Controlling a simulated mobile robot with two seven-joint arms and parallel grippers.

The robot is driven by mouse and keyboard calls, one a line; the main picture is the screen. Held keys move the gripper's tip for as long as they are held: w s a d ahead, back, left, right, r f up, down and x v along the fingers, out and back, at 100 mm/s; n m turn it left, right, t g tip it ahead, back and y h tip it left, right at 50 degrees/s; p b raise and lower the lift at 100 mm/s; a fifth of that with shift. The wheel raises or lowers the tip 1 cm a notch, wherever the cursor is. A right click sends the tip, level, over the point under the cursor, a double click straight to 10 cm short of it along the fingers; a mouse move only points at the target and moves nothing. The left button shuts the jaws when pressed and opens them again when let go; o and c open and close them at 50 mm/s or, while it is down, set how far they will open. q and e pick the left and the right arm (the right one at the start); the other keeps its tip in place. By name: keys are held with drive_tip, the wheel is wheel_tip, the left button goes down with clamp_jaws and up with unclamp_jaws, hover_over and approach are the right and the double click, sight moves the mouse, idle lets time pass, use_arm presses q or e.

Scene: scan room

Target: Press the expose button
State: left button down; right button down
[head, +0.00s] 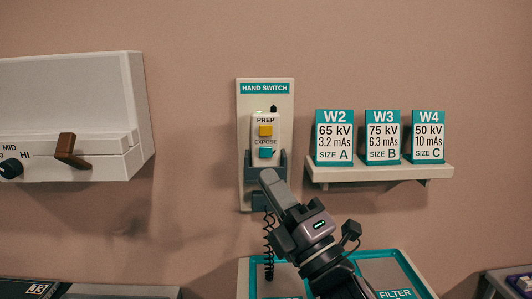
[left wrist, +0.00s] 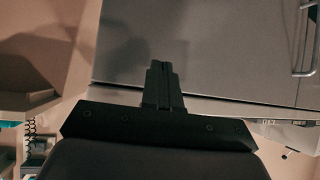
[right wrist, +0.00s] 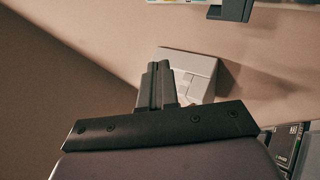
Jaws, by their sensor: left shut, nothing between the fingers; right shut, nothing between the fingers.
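The hand switch sits in a holder on a pale wall plate (head: 243,130) headed HAND SWITCH, in the middle of the head view. The teal expose button (head: 266,153) is on its front, below the yellow prep button (head: 265,131). My right gripper (head: 267,176) is shut and empty, its fingertips just below the expose button in the picture. I cannot tell how far they are from it in depth. It also shows shut in the right wrist view (right wrist: 159,66). My left gripper (left wrist: 161,67) is shut and empty in the left wrist view, away from the hand switch.
A small shelf (head: 380,174) with cards W2 (head: 334,137), W3 (head: 382,137) and W4 (head: 428,137) is right of the switch. A white wall unit (head: 70,95) with a brown lever is at left. A teal-edged tray (head: 245,280) lies below. A coiled cord (head: 268,240) hangs under the switch.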

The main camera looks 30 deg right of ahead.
drive_tip(key=w+d, duration=0.3)
drive_tip(key=w, duration=0.4)
drive_tip(key=shift+w+d, duration=0.35)
drive_tip(key=shift+d, duration=0.05)
drive_tip(key=shift+w, duration=0.15)
idle(1.7)
drive_tip(key=shift+w+d, duration=0.2)
drive_tip(key=shift+w, duration=0.05)
drive_tip(key=shift+w+d, duration=0.2)
drive_tip(key=shift+w, duration=0.2)
idle(0.7)
drive_tip(key=shift+s, duration=0.1)
drive_tip(key=shift+s+a, duration=0.4)
drive_tip(key=shift+s, duration=0.3)
drive_tip(key=shift+s, duration=0.1)
drive_tip(key=s, duration=0.1)
drive_tip(key=s+a, duration=0.1)
drive_tip(key=s, duration=0.1)
drive_tip(key=s+a, duration=0.1)
drive_tip(key=shift+s+a, duration=0.1)
drive_tip(key=shift+s, duration=0.05)
idle(0.3)
